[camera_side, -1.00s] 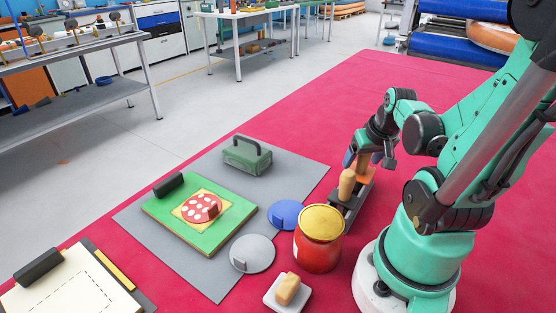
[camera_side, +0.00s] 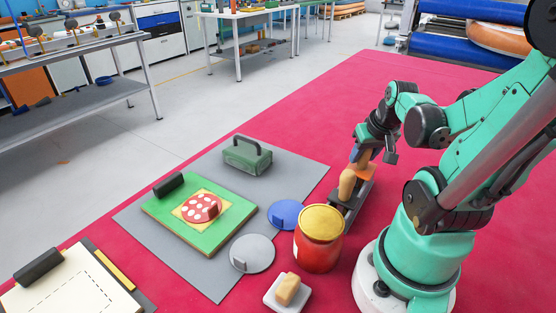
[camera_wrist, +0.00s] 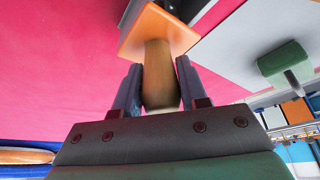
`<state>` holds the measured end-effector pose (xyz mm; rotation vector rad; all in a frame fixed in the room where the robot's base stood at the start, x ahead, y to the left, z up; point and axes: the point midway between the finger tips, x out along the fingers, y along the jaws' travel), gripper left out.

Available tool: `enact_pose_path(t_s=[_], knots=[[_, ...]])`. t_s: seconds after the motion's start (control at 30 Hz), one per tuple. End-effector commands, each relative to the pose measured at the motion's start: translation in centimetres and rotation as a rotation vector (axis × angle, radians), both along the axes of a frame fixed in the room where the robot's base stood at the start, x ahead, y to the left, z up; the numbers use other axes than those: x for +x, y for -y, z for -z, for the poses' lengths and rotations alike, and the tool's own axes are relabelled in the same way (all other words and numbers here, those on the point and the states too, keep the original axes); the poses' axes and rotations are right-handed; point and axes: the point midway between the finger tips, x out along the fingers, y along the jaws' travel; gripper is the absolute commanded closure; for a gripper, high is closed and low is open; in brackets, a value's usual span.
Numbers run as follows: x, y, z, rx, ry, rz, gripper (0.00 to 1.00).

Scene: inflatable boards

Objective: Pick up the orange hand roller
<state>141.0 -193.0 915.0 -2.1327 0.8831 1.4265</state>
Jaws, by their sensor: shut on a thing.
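The orange hand roller has an orange head (camera_wrist: 158,30) and a tan wooden handle (camera_wrist: 160,75), both in the wrist view. My gripper (camera_wrist: 156,88) is shut on the handle, with one finger on each side. In the side view, my gripper (camera_side: 364,154) is over the dark rack (camera_side: 355,200) right of the red jar, and the orange head (camera_side: 367,171) shows just below the fingers. I cannot tell whether the roller is clear of the rack.
A second wooden handle (camera_side: 346,184) stands upright in the rack, close to my gripper. A red jar with a yellow lid (camera_side: 319,240) stands in front. A green block with a handle (camera_side: 247,156) and green board (camera_side: 170,228) lie to the left. The red mat beyond is clear.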

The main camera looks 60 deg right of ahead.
Motion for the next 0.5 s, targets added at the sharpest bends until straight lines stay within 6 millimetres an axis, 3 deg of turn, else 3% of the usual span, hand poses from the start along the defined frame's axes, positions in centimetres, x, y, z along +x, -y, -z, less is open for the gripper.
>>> enact_pose_path(t_s=[0.27, 0.5], knots=[[-0.1, -0.1, -2.2, 0.000, 0.000, 0.000, 1.00], [-0.1, -0.1, -5.8, -0.001, 0.001, 0.000, 1.00]])
